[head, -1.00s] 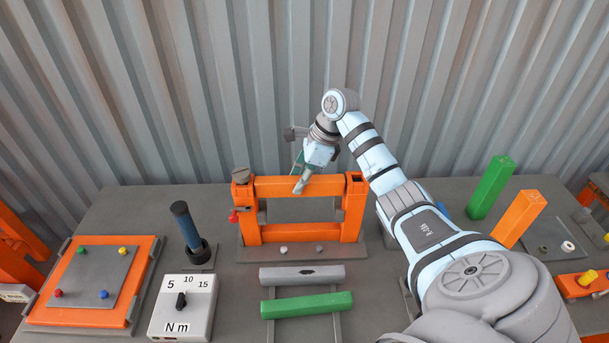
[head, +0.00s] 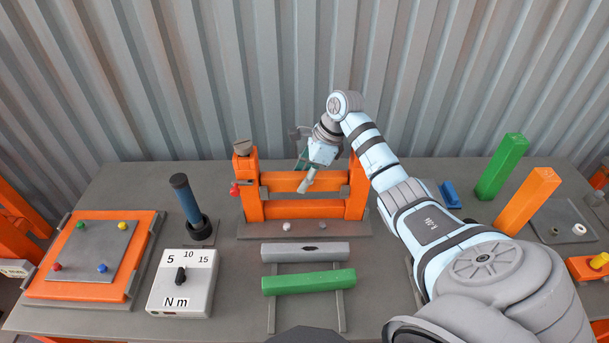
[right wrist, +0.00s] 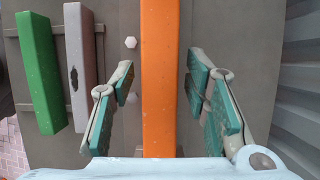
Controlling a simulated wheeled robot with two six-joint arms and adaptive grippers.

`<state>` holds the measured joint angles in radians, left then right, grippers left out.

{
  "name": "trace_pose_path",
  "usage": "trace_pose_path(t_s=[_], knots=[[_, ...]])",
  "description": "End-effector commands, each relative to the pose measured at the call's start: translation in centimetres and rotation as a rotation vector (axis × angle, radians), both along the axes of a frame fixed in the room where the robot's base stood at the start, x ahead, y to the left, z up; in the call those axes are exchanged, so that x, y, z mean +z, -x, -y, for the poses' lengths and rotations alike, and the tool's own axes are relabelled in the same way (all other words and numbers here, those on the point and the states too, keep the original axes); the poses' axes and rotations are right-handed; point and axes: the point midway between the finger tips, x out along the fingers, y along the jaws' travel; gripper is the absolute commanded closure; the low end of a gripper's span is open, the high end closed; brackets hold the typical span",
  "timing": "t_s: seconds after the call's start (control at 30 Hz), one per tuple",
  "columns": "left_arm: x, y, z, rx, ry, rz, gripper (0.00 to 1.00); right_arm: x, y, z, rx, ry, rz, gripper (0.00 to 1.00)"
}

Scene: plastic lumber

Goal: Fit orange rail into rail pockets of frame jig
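The orange rail (head: 285,182) lies level between the two orange posts of the frame jig (head: 247,192), a little above the jig's lower orange bar. Its left end meets the left post; its right end is partly hidden by my right arm, so I cannot tell how deep the ends sit in the pockets. My right gripper (head: 307,186) is at the middle of the rail. In the right wrist view the rail (right wrist: 160,95) runs between the green-padded fingers (right wrist: 160,80), which stand apart with gaps on both sides. My left gripper is out of view.
A grey bar (head: 305,252) and a green bar (head: 308,282) lie on a rack in front of the jig. A torque dial box (head: 183,285), a blue-handled tool (head: 187,200) and an orange plate fixture (head: 95,258) are left. Upright green (head: 501,167) and orange (head: 527,202) bars stand right.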

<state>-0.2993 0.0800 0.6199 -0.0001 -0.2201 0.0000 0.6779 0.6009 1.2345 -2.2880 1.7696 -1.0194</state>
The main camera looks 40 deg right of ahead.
Motion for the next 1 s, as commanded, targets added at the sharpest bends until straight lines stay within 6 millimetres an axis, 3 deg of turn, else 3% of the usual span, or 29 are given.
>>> trace_pose_path(t_s=[0.37, 0.7, 0.77, 1.0], knots=[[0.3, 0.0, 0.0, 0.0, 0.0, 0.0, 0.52, 1.1, 0.1, 0.3, -0.001, 0.001, 0.004, 0.55], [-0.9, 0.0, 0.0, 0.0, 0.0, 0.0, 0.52, 9.2, 2.1, 3.0, -0.001, 0.002, 0.004, 0.55], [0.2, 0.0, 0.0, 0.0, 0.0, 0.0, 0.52, 10.7, 2.5, 3.3, -0.002, 0.0, 0.002, 0.55], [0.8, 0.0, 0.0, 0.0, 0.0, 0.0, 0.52, 11.7, 2.8, 3.7, 0.0, -0.001, 0.001, 0.55]])
